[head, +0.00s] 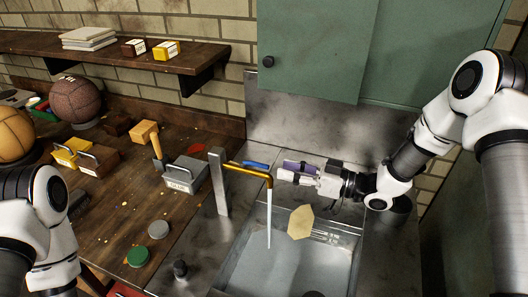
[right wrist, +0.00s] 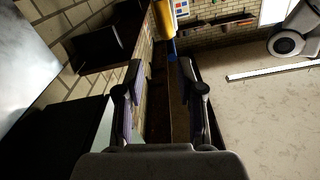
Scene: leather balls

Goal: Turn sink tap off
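The sink tap has a grey post (head: 218,180) and a brass spout (head: 248,172). A blue lever (head: 256,164) sits beside the top of the spout. A thin stream of water (head: 269,220) falls from the spout into the metal sink (head: 262,281). My right gripper (head: 284,170) is just right of the spout, pointing left at it. In the right wrist view its two fingers (right wrist: 160,82) are apart with nothing between them. The yellow spout (right wrist: 165,18) and blue lever (right wrist: 171,47) show beyond the fingertips. My left gripper is out of view; only its arm shows.
A pale sponge-like piece (head: 301,222) is at the sink's back edge. A grey box (head: 186,174) stands left of the tap. A green cabinet (head: 315,45) hangs above. Leather balls (head: 75,98) and tins (head: 138,256) are on the wooden bench (head: 115,215).

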